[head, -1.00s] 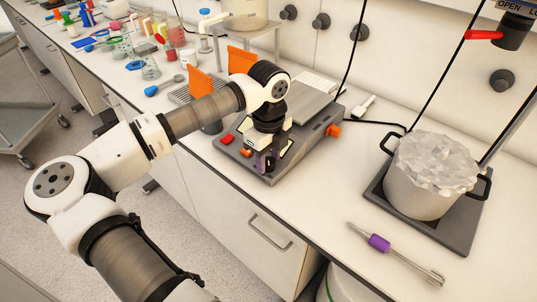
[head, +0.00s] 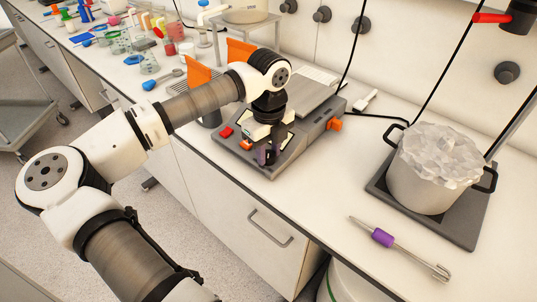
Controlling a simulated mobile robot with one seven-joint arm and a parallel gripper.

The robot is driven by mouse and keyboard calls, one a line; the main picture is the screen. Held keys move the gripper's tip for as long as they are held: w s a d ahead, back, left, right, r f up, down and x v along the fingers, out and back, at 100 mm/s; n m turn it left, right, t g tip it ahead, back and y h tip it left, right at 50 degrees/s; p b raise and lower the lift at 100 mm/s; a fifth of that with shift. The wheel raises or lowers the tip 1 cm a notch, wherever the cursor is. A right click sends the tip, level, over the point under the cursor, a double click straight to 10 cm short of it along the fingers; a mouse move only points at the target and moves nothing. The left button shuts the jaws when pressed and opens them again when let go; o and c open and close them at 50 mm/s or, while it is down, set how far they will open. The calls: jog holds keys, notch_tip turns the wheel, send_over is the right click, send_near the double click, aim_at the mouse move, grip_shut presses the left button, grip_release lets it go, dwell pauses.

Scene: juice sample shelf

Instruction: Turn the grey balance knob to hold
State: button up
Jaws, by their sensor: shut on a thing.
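The balance (head: 318,124) is a grey box on the white bench, with a flat weighing plate (head: 305,97) towards the back. A red button (head: 226,132) and an orange button (head: 246,145) show on its front panel. An orange part (head: 334,124) sticks out of its right side. My gripper (head: 268,158) points down at the front panel, its dark fingers shut low over the panel's right part. The grey knob is hidden between and behind the fingers, so its setting cannot be read.
A steel pot (head: 425,175) with crumpled foil on top stands on a dark plate at the right. A purple-handled tool (head: 383,237) lies near the bench's front edge. Orange upright panels (head: 199,78) stand behind my arm. Glassware and coloured items crowd the far left.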

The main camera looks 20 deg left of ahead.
aim_at(269, 153)
jog(key=m+b, duration=0.1)
jog(key=b, duration=0.1)
jog(key=m+b, duration=0.2)
jog(key=shift+f+m, duration=0.25)
jog(key=shift+m, duration=0.05)
jog(key=m+b, duration=0.3)
jog(key=m, duration=0.1)
jog(key=shift+r+m, duration=0.15)
jog(key=shift+m, duration=0.15)
jog(key=m+b, duration=0.2)
jog(key=m, duration=0.2)
jog(key=shift+r, duration=0.1)
jog(key=shift+m+b, duration=0.45)
jog(key=shift+m, duration=1.45)
jog(key=shift+r+m, duration=0.1)
jog(key=shift+m, duration=0.2)
jog(key=o, duration=0.7)
notch_tip(269, 153, up, 14)
jog(key=shift+f, duration=0.1)
